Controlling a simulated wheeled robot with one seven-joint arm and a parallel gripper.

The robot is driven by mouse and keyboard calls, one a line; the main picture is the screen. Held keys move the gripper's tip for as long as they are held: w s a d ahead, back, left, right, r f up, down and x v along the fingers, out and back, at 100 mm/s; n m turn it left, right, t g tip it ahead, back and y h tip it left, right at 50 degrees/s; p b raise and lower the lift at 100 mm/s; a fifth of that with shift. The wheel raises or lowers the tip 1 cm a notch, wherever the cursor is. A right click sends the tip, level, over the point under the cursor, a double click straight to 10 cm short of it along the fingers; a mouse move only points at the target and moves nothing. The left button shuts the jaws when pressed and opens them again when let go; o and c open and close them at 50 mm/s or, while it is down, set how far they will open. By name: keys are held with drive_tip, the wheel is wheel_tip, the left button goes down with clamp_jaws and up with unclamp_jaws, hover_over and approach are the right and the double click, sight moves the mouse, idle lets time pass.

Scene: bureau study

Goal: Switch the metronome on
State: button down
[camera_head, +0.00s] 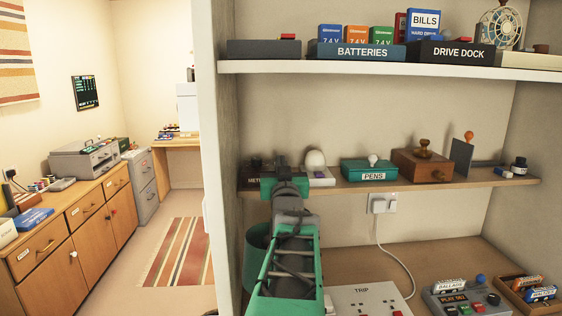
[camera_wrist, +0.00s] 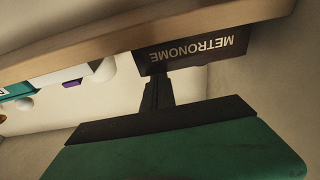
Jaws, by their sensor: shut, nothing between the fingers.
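The dark block labelled METRONOME (camera_head: 255,180) stands on the middle shelf at its left end, mostly hidden behind my gripper in the head view. In the wrist view, which is upside down, its dark front with the lettering (camera_wrist: 197,49) shows at the shelf edge. My gripper (camera_wrist: 153,74) is shut and empty, its fingertips overlapping the lower edge of that dark front in the picture. I cannot tell whether they touch it. In the head view my gripper (camera_head: 282,168) is in front of the block. No switch can be made out.
A white domed object (camera_head: 315,163) stands just right of my gripper. A green PENS box (camera_head: 369,171) and a wooden box (camera_head: 421,166) are further right on the middle shelf (camera_head: 420,186). The upper shelf (camera_head: 390,69) is above, and a side wall (camera_head: 226,150) is close on the left.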

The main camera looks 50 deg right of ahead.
wheel_tip(320, 180, down, 2)
drive_tip(key=b, duration=0.5)
drive_tip(key=shift+t+h, duration=0.3)
drive_tip(key=shift+r+p, duration=0.6)
drive_tip(key=shift+r, duration=0.3)
drive_tip(key=r, duration=0.3)
drive_tip(key=shift+s+a+r+p, duration=0.15)
drive_tip(key=shift+a+p, duration=0.05)
drive_tip(key=shift+p, duration=0.1)
drive_tip(key=f+b+v, duration=0.1)
drive_tip(key=b+v, duration=0.2)
drive_tip(key=v, duration=0.6)
drive_tip(key=shift+s+f, duration=0.15)
drive_tip(key=shift+f, duration=0.25)
